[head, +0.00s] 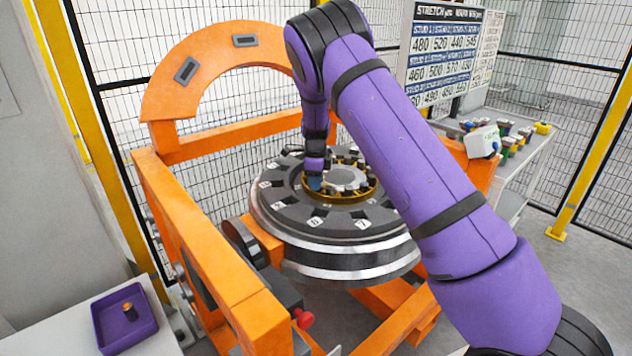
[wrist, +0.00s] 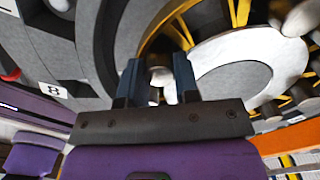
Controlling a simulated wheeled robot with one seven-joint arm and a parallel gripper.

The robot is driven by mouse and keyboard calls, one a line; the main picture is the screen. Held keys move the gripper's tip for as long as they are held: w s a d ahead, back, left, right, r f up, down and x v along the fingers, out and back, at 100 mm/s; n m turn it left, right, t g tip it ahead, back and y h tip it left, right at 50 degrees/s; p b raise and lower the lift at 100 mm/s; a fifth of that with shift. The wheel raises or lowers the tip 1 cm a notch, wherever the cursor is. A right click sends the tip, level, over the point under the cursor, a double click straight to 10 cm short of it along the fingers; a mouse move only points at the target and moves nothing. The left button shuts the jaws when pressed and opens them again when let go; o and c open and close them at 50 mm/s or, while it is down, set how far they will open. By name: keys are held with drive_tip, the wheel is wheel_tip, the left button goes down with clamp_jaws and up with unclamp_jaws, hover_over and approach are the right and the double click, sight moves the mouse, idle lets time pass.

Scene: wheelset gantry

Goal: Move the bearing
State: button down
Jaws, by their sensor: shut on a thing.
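In the head view my gripper (head: 314,183) points down into the hub of the large grey wheel (head: 335,218), at the left side of the gold ring (head: 335,200). The wrist view shows my gripper (wrist: 158,82) with its two dark blue fingers closed on a pale rounded metal piece (wrist: 160,74), just inside the yellow spoked ring (wrist: 178,36). I cannot tell whether this piece is the bearing or a part of it. Its lower end is hidden. A pale disc (wrist: 233,75) fills the hub's middle, with similar pale round pieces (wrist: 298,17) around it.
An orange gantry frame (head: 190,235) surrounds the wheel, with an arch (head: 165,95) behind. A purple tray (head: 125,335) holding a small dark cylinder (head: 130,312) stands at lower left. A side bench (head: 530,155) with colourful items is at right. Mesh fencing encloses the cell.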

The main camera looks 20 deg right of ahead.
drive_tip(key=c, duration=0.8)
unclamp_jaws()
drive_tip(key=shift+c, duration=0.2)
drive_tip(key=shift+r, duration=0.1)
wheel_tip(320, 180, up, 11)
